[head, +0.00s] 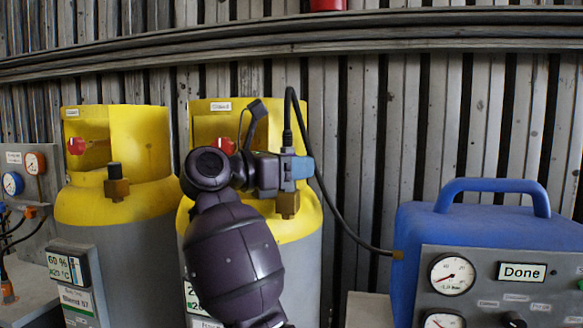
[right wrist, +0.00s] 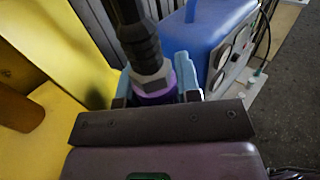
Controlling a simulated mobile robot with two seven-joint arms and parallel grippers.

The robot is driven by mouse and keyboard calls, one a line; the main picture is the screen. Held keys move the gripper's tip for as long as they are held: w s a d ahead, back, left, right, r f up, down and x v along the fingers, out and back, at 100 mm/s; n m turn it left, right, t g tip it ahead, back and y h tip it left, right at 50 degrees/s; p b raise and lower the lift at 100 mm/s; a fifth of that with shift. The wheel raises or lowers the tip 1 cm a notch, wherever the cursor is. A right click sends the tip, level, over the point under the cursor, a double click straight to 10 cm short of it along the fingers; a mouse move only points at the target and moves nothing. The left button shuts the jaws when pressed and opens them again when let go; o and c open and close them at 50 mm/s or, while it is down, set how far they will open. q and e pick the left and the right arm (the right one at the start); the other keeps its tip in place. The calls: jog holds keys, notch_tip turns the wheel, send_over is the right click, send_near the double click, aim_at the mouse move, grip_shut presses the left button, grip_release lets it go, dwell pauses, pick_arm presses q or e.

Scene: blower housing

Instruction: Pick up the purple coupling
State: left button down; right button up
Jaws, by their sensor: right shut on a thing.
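The purple coupling (right wrist: 157,99) shows in the right wrist view between the light blue fingers of my right gripper (right wrist: 154,90), which is shut on it. A grey collar and a black hose end (right wrist: 137,38) rise from the coupling. In the head view my right gripper (head: 297,168) is in front of the right-hand yellow and grey cylinder (head: 306,228) and hides the coupling. The black hose (head: 326,196) loops up from the grip and down to the blue machine. A brass fitting (head: 287,204) shows just below the fingers; whether the coupling touches it cannot be told. My left gripper is out of view.
A second cylinder (head: 112,205) with a capped brass valve (head: 116,187) stands at the left. The blue machine (head: 480,222) at the right has gauges (head: 452,274) and a display reading "Done" (head: 522,271). A slatted wall (head: 400,140) stands close behind.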

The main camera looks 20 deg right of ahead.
notch_tip(320, 180, up, 20)
jog(key=p, duration=0.2)
jog(key=shift+p, duration=0.3)
dwell(0.3)
